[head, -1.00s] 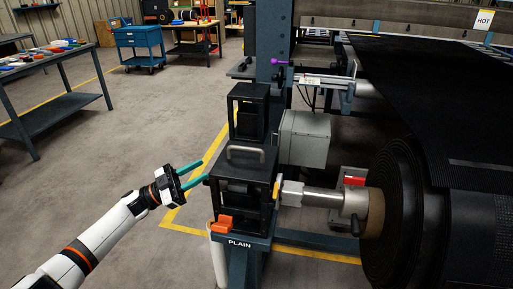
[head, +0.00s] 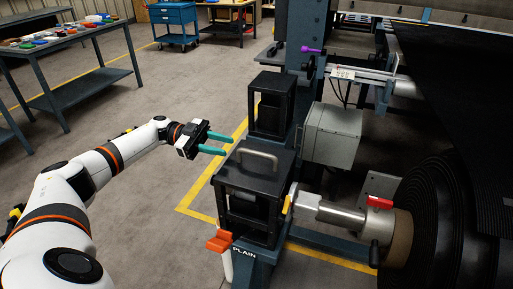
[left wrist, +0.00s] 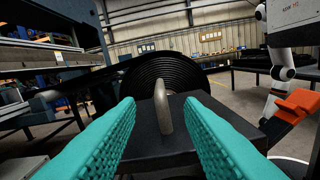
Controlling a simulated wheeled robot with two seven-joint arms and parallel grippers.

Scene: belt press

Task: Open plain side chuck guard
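The plain side chuck guard (head: 238,182) is a black box-shaped cover on the blue stand marked PLAIN, and it looks closed over the chuck. Its grey bar handle (head: 259,158) stands on the top face. In the left wrist view the handle (left wrist: 162,108) rises between and beyond my fingers. My left gripper (head: 217,144) is open and empty, with its teal fingers pointing right, just left of the guard's top and apart from the handle. The fingers also show in the left wrist view (left wrist: 160,140).
A second black guarded box (head: 270,104) stands behind. A steel shaft (head: 335,212) runs right to the large black belt roll (head: 440,215). The floor left of the stand is free.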

